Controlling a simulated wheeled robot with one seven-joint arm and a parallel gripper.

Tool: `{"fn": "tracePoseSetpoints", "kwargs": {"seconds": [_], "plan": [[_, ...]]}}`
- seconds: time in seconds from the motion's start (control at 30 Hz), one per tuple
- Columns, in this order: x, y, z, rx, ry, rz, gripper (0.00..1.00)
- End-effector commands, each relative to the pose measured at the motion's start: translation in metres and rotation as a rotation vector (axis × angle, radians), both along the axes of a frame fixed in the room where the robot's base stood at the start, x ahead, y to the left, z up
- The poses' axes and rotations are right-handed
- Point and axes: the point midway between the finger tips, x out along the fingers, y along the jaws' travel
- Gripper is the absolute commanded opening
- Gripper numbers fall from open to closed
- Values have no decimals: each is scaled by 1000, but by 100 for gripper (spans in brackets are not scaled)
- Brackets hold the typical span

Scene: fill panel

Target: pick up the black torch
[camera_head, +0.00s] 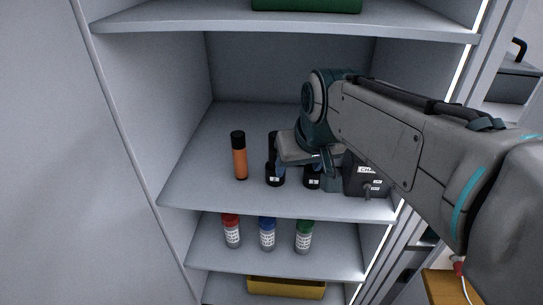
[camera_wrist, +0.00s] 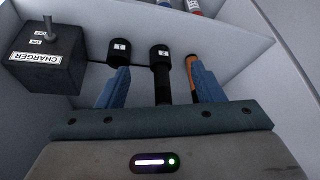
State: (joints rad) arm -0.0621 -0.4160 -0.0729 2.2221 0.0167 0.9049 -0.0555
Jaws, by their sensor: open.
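In the wrist view this black torch (camera_wrist: 163,90) lies between the two blue fingers of my gripper (camera_wrist: 160,70), with gaps on both sides. My gripper is open; no contact shows.
An orange cylinder with a black top (camera_head: 240,162) stands left of the black torch; in the wrist view it is partly behind the right finger. A dark charger box (camera_head: 366,180) stands to the right. Red, blue and green tubes (camera_head: 267,235) stand below. A shelf (camera_head: 290,30) hangs above.

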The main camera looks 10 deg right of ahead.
Motion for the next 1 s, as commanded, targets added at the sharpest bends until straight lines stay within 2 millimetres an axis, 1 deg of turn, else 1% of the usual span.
{"fn": "tracePoseSetpoints", "kwargs": {"seconds": [0.03,0.1,0.2,0.3,0.4,0.5,0.57,0.8,0.9,1.0], "plan": [[24,-1,-6,3,-22,9,61],[52,-2,1,2,-52,18,61],[85,-5,9,-2,-90,28,61],[109,-7,16,-7,-118,34,61],[123,-9,20,-12,-134,36,61],[132,-9,16,-14,-139,37,61],[137,-8,9,-15,-138,37,61],[161,-6,-31,-14,-136,35,61],[168,-6,-41,-14,-138,36,61],[172,-5,-46,-15,-140,35,61]]}}
